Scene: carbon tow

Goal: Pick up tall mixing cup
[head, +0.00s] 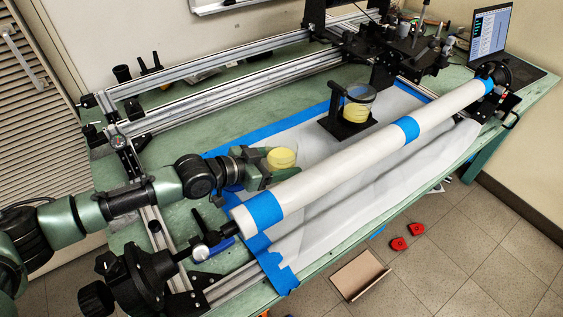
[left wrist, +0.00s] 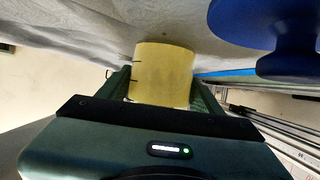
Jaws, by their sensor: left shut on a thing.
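A clear cup with yellow contents, apparently the tall mixing cup (head: 283,157), is between the fingers of my left gripper (head: 272,178), over the white sheet just behind the long white tube. In the left wrist view the cup (left wrist: 163,74) shows as a yellow cylinder, and the left gripper (left wrist: 165,92) is shut on it, one finger on each side. Whether the cup's base touches the sheet cannot be told. My right gripper is not in view.
The long white tube (head: 345,155) with blue bands lies close in front of the held cup. Another clear cup (head: 358,104) with yellow contents stands in a black holder (head: 344,127). A blue rounded object (left wrist: 275,38) is close to the gripper. The white sheet (head: 315,140) has free room.

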